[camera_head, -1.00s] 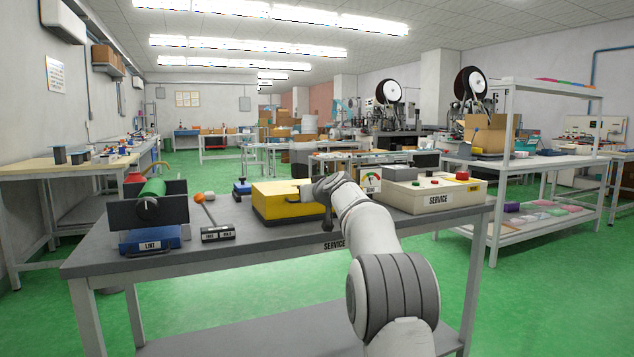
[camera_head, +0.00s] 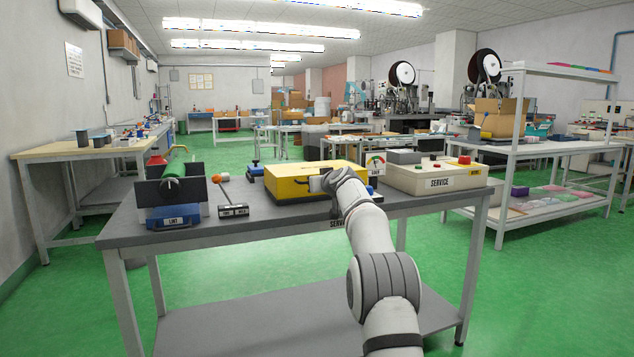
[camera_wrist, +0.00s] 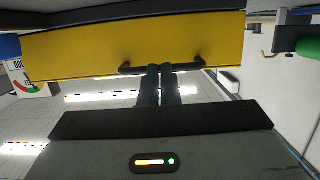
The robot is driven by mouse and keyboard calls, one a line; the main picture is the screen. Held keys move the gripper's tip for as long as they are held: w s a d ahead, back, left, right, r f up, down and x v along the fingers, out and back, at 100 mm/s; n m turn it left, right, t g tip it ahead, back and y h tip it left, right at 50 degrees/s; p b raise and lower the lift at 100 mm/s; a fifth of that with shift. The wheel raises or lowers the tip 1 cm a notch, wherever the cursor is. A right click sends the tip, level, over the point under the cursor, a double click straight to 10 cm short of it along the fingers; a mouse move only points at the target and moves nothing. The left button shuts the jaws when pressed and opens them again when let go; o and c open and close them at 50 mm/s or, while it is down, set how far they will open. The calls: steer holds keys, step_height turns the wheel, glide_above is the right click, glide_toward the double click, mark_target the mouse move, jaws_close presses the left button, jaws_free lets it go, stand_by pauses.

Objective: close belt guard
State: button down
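The yellow belt guard (camera_head: 290,178) sits on the grey service table, and its broad yellow face with a black bar handle (camera_wrist: 130,70) fills the top of the wrist view (camera_wrist: 90,45). In the head view my gripper (camera_head: 323,184) is at the guard's front right, and my arm hides part of that area. In the wrist view my gripper's two dark fingers (camera_wrist: 160,72) are together with only a thin gap, their tips at the middle of the handle. The bar runs crosswise to the fingers; I cannot see it clamped between them. Whatever lies behind the guard is hidden.
On the left are a green roller (camera_head: 173,168), a blue LINT tray (camera_head: 172,221), and an orange-tipped tool (camera_head: 222,178).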

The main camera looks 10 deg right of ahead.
step_height(320, 180, down, 2)
steer(key=shift+w+g, duration=0.15)
steer(key=shift+g, duration=0.15)
steer(key=shift+r, duration=0.4)
step_height(320, 180, up, 4)
steer(key=s, duration=0.3)
steer(key=s+f+b, duration=0.5)
steer(key=f, duration=0.2)
steer(key=s+a+r+g+y+p, duration=0.1)
steer(key=s+a+r+g+p, duration=0.1)
steer(key=s+a+r+p, duration=0.4)
steer(key=s+a+r+g+p, duration=0.2)
steer(key=s+r+p, duration=0.1)
steer(key=s+p, duration=0.6)
steer(key=s+a+r+g+y+p, duration=0.1)
steer(key=s+a+r+g+p, duration=0.1)
steer(key=s+a+r+p, duration=0.45)
steer(key=s+d+r+g+h+p, duration=0.1)
steer(key=s+g+p, duration=0.1)
steer(key=s+p, duration=0.4)
steer(key=s+d+g+h+p, duration=0.1)
steer(key=s+p, duration=0.6)
steer(key=s, duration=0.9)
steer(key=s+d+r+m+g+h+p, duration=0.1)
steer(key=s+g+p, duration=0.2)
steer(key=s+p, duration=0.3)
steer(key=s, duration=0.5)
steer(key=shift+s+d+r+h, duration=0.25)
steer(key=shift+r+h, duration=0.05)
steer(key=shift+r, duration=0.05)
